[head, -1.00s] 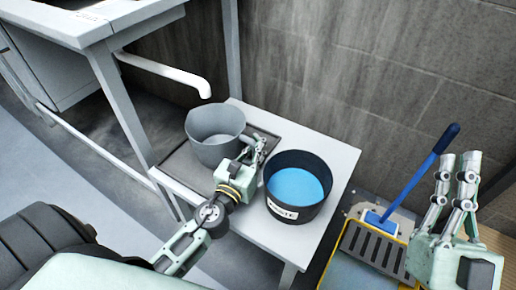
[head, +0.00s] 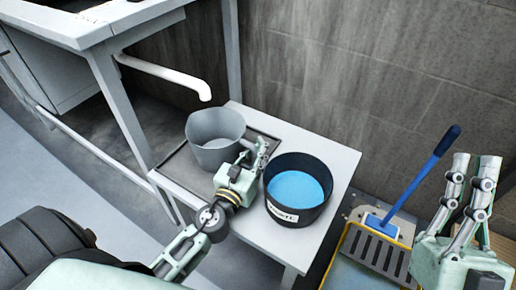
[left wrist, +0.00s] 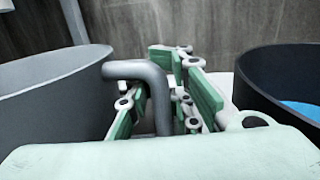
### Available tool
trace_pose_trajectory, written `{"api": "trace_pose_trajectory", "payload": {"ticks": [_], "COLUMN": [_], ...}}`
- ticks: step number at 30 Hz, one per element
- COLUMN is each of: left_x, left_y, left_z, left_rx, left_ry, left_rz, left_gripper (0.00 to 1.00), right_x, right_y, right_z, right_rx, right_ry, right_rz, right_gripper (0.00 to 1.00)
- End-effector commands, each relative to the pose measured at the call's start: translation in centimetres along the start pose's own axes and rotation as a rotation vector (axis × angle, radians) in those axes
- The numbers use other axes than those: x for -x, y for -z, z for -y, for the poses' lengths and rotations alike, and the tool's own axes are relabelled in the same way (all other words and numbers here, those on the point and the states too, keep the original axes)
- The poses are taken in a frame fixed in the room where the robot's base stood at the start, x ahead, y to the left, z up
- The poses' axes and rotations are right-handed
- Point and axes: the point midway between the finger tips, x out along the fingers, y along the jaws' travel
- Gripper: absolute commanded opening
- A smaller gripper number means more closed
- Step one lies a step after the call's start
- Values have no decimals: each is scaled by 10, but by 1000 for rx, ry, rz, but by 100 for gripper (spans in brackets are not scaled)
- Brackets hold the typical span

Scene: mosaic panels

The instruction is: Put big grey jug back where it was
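The big grey jug (head: 212,152) stands upright on a dark tray (head: 176,172) on a low white table, below a white spout. Its handle points right, towards my left gripper (head: 256,158). In the left wrist view, the jug (left wrist: 45,105) fills the left side, and its handle (left wrist: 155,95) lies between the fingers of my left gripper (left wrist: 165,100). The fingers are apart, with a visible gap to the right of the handle. My right gripper (head: 472,178) is raised at the far right, empty, with its fingers apart.
A black bucket with blue contents (head: 296,212) stands close right of my left gripper; it also shows in the left wrist view (left wrist: 270,85). The white table (head: 262,238) has bare room in front. A blue-handled tool (head: 418,180) leans over a yellow-edged mop bucket (head: 375,250).

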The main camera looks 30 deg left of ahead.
Motion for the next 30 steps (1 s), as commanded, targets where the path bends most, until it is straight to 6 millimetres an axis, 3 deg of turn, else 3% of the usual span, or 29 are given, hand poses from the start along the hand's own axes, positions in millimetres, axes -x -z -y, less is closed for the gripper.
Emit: {"api": "trace_pose_trajectory", "payload": {"ticks": [6, 16, 20, 30], "left_x": [0, 0, 4, 56], "left_y": [0, -1, -1, 1], "left_z": [0, 0, 0, 0], "left_rx": [0, 0, 0, 0], "left_ry": [0, 0, 0, 0], "left_rz": [0, 0, -2, -2], "left_gripper": [30, 30, 30, 30], "right_x": [0, -1, 1, 16], "right_y": [0, -2, -11, 58], "right_z": [0, 1, 0, 6], "right_rx": [-1, -2, -3, -20], "right_ry": [0, 0, -2, 9], "right_rz": [2, 10, 53, -309], "right_gripper": [0, 0, 0, 0]}}
